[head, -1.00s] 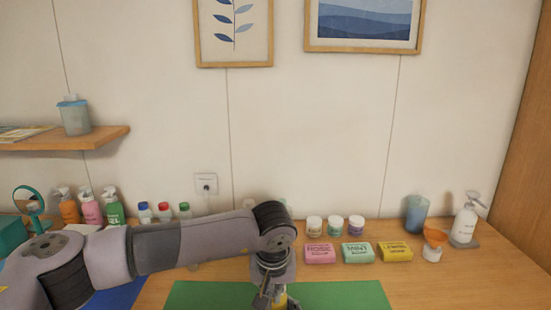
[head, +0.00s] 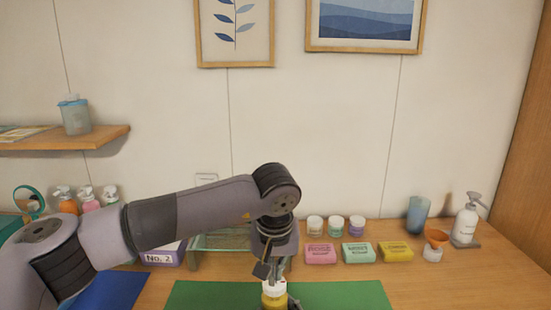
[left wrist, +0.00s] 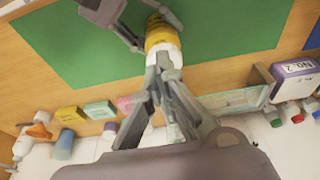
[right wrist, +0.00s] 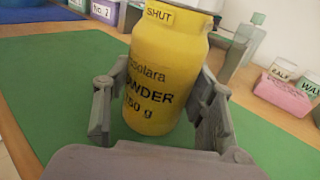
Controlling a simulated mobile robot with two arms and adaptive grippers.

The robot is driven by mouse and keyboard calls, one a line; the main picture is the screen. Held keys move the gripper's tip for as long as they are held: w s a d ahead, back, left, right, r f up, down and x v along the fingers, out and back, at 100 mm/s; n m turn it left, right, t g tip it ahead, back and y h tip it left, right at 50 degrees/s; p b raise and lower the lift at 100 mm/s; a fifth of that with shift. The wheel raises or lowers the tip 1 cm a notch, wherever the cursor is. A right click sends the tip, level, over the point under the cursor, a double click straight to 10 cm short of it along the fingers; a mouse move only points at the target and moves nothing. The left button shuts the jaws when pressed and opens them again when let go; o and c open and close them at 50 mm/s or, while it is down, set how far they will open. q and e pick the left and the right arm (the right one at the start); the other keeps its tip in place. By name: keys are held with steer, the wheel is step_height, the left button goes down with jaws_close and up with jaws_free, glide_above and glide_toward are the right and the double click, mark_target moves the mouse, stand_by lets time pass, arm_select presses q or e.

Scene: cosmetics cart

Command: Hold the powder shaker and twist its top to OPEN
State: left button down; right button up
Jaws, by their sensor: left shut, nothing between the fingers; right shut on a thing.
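The powder shaker (right wrist: 152,85) is a yellow bottle with black lettering, a white top and "SHUT" on its collar. It stands upright over the green mat (head: 345,292); the head view also shows it (head: 272,300) at the bottom edge. My right gripper (right wrist: 155,88) is shut on its body, one finger on each side. My left gripper (head: 268,272) is above the shaker, pointing down. In the left wrist view its fingertips (left wrist: 164,68) are closed together by the white top, with nothing between them. Whether they touch the top is unclear.
A funnel (head: 436,238), blue cup (head: 417,214) and pump bottle (head: 466,220) are farther right. A No. 2 box (head: 160,256) and rack are behind-left.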

arm_select(q)
steer(key=shift+s+x, duration=0.25)
steer(key=shift+x, duration=0.85)
steer(key=shift+s+x, duration=0.25)
steer(key=shift+x, duration=0.8)
steer(key=shift+s+x, duration=0.3)
steer(key=shift+x, duration=0.8)
arm_select(e)
steer(key=shift+d+f, duration=0.1)
steer(key=shift+f, duration=0.05)
arm_select(q)
steer(key=shift+f, duration=0.25)
steer(key=shift+f, duration=0.1)
steer(key=shift+w+a, duration=0.15)
steer(key=shift+w, duration=0.2)
arm_select(e)
steer(key=shift+s+a, duration=0.2)
arm_select(q)
steer(key=shift+a+f, duration=0.1)
steer(key=shift+a, duration=0.1)
steer(key=shift+s+d, duration=0.2)
steer(key=shift+s, duration=0.2)
arm_select(e)
steer(key=shift+w+d, duration=0.15)
steer(key=shift+w, duration=0.05)
arm_select(q)
glide_toward(273, 296)
steer(key=shift+f, duration=0.2)
